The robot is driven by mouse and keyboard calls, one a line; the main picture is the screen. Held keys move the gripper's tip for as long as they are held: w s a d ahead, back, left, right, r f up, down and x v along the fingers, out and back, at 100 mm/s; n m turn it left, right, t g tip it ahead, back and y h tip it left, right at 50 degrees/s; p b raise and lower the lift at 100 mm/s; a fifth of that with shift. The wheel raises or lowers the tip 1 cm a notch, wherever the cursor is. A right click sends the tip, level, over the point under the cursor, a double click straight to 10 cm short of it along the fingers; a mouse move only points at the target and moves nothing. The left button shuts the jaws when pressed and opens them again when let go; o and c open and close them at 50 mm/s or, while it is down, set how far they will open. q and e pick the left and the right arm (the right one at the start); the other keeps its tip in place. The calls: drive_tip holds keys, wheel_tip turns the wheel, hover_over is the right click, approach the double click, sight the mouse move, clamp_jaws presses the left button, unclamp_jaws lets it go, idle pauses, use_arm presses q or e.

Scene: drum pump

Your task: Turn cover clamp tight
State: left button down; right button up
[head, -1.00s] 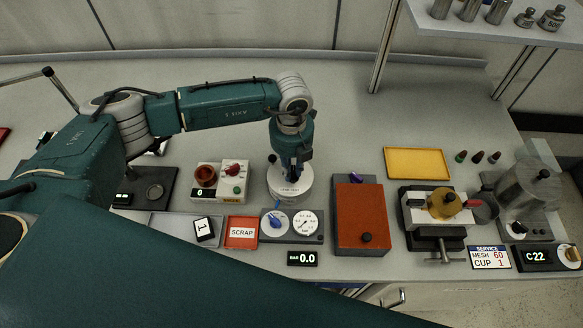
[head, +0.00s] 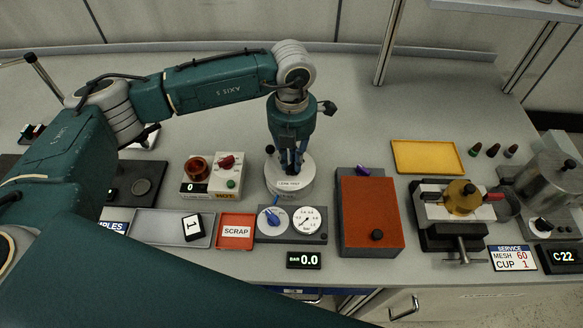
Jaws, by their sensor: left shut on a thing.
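The white round leak-test pot (head: 290,185), labelled "LEAK TEST", stands on the bench near the middle of the head view. My left gripper (head: 291,165) points straight down onto its top, with its fingers close together. It is shut on the cover clamp, which the fingers and wrist hide almost wholly. The clamp's angle and the fit of the cover cannot be seen. A small black knob (head: 269,150) shows just left of the gripper, at the back of the pot. My right gripper is not in view.
A gauge panel (head: 320,239) with a blue knob (head: 273,217) sits in front of the pot. An orange-red box (head: 371,213) stands to the right, a red-knobbed control box (head: 229,172) to the left.

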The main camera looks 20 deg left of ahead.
sight(293, 162)
use_arm(q)
drive_tip(key=m+b, duration=0.3)
drive_tip(key=b, duration=0.1)
drive_tip(key=m+b, duration=0.4)
drive_tip(key=shift+w+d+f, duration=0.15)
drive_tip(key=shift+f, duration=0.05)
drive_tip(key=shift+r+m+b, duration=0.25)
drive_tip(key=shift+m+b, duration=1.5)
drive_tip(key=shift+m, duration=0.05)
drive_tip(key=c, duration=1.7)
unclamp_jaws()
drive_tip(key=shift+o, duration=0.2)
wheel_tip(293, 162, up, 12)
